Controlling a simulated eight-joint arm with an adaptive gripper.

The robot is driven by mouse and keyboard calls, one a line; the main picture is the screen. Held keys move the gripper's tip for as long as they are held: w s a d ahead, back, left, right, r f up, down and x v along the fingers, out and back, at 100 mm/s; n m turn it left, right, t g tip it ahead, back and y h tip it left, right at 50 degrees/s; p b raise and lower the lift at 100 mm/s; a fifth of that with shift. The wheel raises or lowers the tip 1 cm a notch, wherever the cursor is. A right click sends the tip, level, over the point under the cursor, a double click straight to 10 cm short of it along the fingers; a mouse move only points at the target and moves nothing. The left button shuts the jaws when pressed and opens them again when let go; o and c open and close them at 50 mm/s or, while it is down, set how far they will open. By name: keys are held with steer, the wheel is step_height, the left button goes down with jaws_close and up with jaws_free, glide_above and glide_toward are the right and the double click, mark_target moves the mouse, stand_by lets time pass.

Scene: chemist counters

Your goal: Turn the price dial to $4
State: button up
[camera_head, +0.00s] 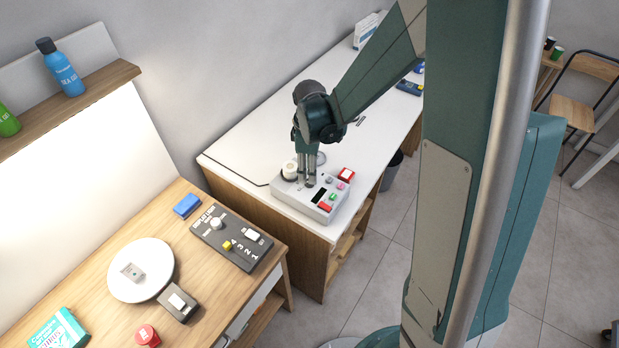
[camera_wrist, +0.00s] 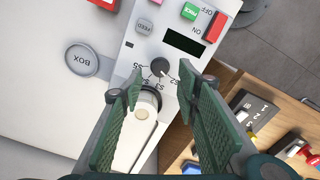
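The price dial (camera_wrist: 160,66) is a small dark round knob on the light grey labelling machine (camera_head: 283,190). Dollar labels run in an arc around it; $5, $3 and $2 are partly readable upside down. A small white pointer mark seems to face the lower right, towards $2, but it is too small to be sure. My gripper (camera_wrist: 160,80) is open, with its green fingers on either side of the dial in the wrist view. I cannot tell whether they touch it. In the head view, my gripper (camera_head: 310,183) points down over the machine and hides the dial.
A wooden counter with a dark control panel (camera_head: 231,237) stands at front left.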

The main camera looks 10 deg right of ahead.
steer(key=shift+f, duration=2.15)
steer(key=c, duration=0.9)
